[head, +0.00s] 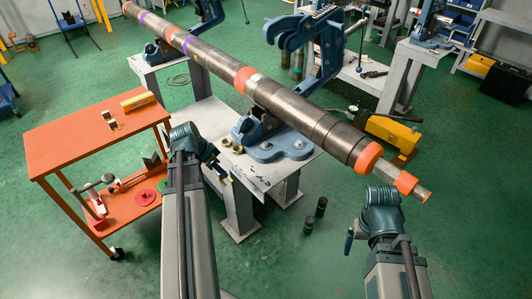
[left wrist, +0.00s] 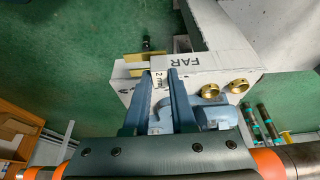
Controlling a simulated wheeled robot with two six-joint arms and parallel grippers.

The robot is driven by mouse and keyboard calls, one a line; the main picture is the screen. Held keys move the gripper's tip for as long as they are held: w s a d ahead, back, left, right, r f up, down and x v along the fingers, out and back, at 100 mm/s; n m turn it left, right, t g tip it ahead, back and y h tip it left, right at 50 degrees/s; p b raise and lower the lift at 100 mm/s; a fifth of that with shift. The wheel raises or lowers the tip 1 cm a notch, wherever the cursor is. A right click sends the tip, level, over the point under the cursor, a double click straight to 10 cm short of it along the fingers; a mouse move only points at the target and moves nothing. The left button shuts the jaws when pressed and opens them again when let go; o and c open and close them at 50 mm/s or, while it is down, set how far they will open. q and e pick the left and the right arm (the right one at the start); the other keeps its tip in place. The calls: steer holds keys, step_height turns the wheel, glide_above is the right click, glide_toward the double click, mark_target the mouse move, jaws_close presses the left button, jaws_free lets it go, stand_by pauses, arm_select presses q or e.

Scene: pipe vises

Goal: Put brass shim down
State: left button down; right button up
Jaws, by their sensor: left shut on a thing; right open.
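My left gripper (head: 220,172) is at the front left edge of the grey vise table (head: 262,180). It is shut on the brass shim, a small yellowish piece (head: 225,180) at its fingertips. In the left wrist view the two fingers (left wrist: 166,74) lie close together by the white table surface marked "FAR". A yellow brass piece (left wrist: 128,58) shows just left of the tips; its hold between them is largely hidden. Whether it touches the table is unclear. My right gripper (head: 350,240) is open at the lower right, apart from the table, with its fingers partly hidden.
A long pipe (head: 300,115) with orange bands lies across blue vises (head: 275,145). Two brass rings (head: 231,146) stand on the table near my left gripper. An orange cart (head: 90,145) is at the left. Two dark cylinders (head: 314,216) stand on the green floor.

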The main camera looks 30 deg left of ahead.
arm_select(q)
glide_toward(257, 168)
steer(key=shift+b+x, duration=0.45)
steer(key=shift+x, duration=0.45)
steer(key=shift+w+d, duration=0.1)
steer(key=shift+w, duration=0.15)
steer(key=shift+w+d, duration=0.15)
steer(key=shift+w, duration=0.2)
step_height(257, 168, down, 3)
steer(key=b, duration=0.3)
steer(key=shift+w+d+f+b, duration=0.1)
steer(key=shift+f+b, duration=0.15)
steer(key=shift+b, duration=0.1)
steer(key=shift+f, duration=0.1)
steer(key=shift+f, duration=0.15)
steer(key=c, duration=0.7)
jaws_free()
steer(key=shift+c, duration=0.2)
steer(key=shift+r, duration=0.25)
